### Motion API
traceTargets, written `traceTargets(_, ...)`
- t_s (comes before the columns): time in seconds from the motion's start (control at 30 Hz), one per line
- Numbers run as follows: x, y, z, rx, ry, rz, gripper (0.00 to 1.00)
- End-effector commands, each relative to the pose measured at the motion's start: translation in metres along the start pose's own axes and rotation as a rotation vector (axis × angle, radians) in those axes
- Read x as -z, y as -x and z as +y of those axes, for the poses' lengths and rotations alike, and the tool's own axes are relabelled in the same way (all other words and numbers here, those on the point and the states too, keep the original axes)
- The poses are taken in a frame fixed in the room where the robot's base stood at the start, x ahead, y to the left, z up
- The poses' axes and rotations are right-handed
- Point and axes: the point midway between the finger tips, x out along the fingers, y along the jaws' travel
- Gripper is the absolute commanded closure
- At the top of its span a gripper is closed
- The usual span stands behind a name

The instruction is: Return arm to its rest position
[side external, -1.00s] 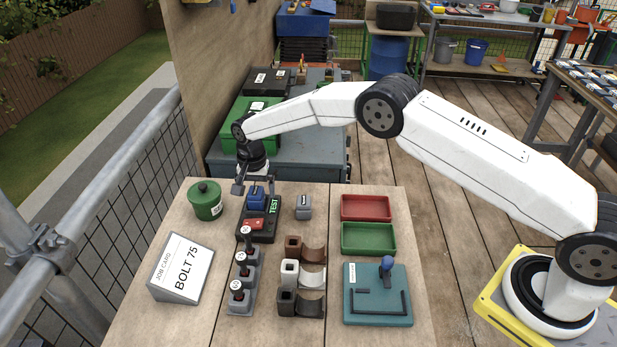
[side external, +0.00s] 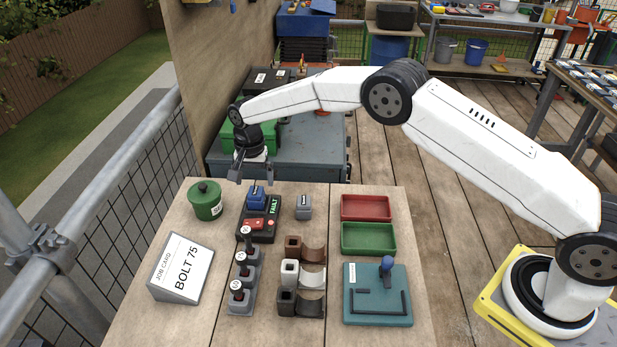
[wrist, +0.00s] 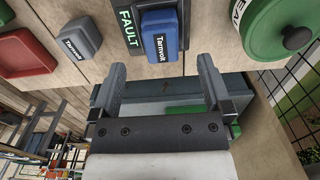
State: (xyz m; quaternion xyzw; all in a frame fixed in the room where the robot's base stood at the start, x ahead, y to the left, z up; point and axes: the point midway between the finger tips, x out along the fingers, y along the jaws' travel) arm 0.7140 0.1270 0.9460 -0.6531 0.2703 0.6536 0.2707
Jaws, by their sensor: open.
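My gripper (side external: 252,172) is open and empty. It hangs above the far edge of the wooden bench, just behind and above the blue block marked Tarnvolt (side external: 256,198). The blue block sits on the dark test unit (side external: 262,236), whose display reads FAULT in green. In the wrist view my gripper's two spread fingers (wrist: 160,88) point toward the blue block (wrist: 160,34) and stand clear of it. My arm reaches across from its base at the right.
A grey Tarnvolt block (side external: 304,207), red tray (side external: 367,207), green tray (side external: 368,239) and teal fixture (side external: 378,308) stand at right. A green lidded pot (side external: 205,201) and job card BOLT 75 (side external: 181,268) stand at left. A grey workbench with green case is behind.

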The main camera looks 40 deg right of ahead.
Motion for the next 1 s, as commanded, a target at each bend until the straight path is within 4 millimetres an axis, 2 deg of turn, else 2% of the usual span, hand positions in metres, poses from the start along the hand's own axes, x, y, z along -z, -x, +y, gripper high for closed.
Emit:
traceTargets(0.27, 0.000, 0.002, 0.001, 0.003, 0.005, 0.002, 0.00)
traceTargets(0.47, 0.001, 0.012, 0.012, 0.011, 0.042, 0.008, 0.00)
traceTargets(0.67, 0.001, 0.031, 0.035, 0.030, 0.119, 0.024, 0.00)
traceTargets(1.0, -0.012, 0.062, 0.093, 0.059, 0.280, 0.061, 0.00)
